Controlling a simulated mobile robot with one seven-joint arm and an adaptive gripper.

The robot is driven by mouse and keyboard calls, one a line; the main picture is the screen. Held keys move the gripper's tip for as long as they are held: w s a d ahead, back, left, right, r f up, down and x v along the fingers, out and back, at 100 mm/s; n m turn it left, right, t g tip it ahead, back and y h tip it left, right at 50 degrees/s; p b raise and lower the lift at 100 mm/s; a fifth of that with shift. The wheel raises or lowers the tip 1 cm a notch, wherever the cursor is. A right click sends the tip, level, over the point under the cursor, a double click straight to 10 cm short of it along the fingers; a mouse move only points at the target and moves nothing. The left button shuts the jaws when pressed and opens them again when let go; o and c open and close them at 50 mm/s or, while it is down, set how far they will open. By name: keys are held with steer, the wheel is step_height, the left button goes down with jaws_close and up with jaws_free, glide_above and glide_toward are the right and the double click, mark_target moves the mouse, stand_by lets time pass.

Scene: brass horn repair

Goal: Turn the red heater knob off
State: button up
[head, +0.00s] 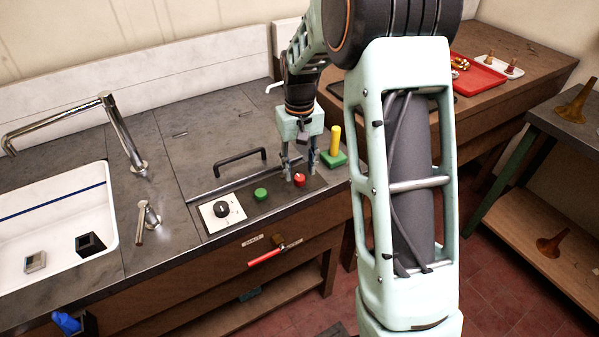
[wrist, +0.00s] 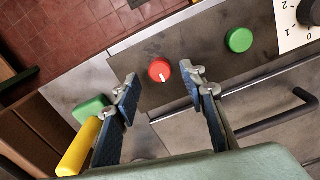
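The red heater knob (head: 299,179) sits on a dark panel at the front right of the worktop. In the wrist view the red knob (wrist: 160,71) is round with a white pointer mark pointing down toward my gripper. My gripper (head: 301,172) is pointed down over the knob in the head view. In the wrist view my gripper (wrist: 168,80) has its two fingers apart, one on each side of the knob. The fingers look clear of the knob, with nothing between them but the panel and knob. The exact height above the knob is hard to tell.
A green button (head: 261,194) and a black dial on a white plate (head: 222,211) lie left of the knob. A yellow post on a green base (head: 335,145) stands close right. A black handle (head: 240,157) is behind. A red-handled lever (head: 267,256) is on the front.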

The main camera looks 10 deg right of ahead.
mark_target(300, 177)
step_height(300, 177, up, 10)
stand_by(0.3)
steer(key=shift+f, duration=0.1)
